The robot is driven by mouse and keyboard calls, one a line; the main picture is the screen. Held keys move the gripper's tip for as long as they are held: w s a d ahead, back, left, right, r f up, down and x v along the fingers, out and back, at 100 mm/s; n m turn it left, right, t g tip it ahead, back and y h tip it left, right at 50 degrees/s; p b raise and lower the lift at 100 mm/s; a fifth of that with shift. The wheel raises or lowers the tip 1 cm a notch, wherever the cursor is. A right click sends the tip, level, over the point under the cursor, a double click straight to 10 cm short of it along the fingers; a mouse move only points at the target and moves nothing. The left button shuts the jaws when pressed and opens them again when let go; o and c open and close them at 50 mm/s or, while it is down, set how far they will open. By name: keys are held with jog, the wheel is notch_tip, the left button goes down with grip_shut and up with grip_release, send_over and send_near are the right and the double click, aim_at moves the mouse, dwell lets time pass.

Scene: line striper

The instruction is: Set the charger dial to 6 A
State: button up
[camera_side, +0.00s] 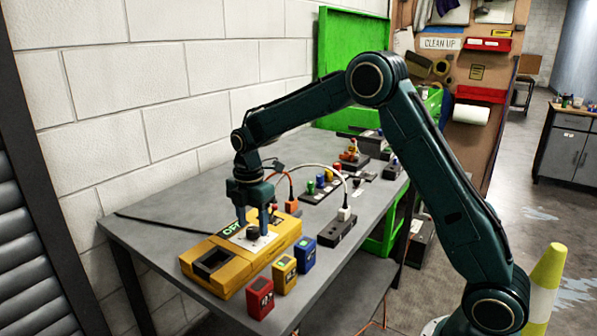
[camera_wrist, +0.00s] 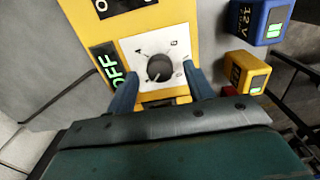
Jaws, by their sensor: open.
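The yellow charger (camera_side: 215,272) sits near the front left end of the grey bench. Its black round dial (camera_wrist: 160,67) is set in a white plate (camera_wrist: 133,46) with small marks that are too small to read fully. A green "OFF" display (camera_wrist: 117,68) shows beside the plate. The dial (camera_side: 253,233) also shows in the side view. My gripper (camera_side: 256,225) points down over the dial, and in the wrist view its two fingers (camera_wrist: 162,88) are apart on either side of the dial, open. Whether a finger touches the dial cannot be told.
Red (camera_side: 260,297), yellow (camera_side: 284,273) and blue (camera_side: 303,254) battery packs stand close along the charger's right side. A dark power strip (camera_side: 335,235) with cables lies farther back. A white brick wall borders the bench on the left.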

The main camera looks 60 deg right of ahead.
jog(key=shift+f, duration=0.55)
jog(key=shift+c, duration=0.4)
jog(key=c, duration=0.9)
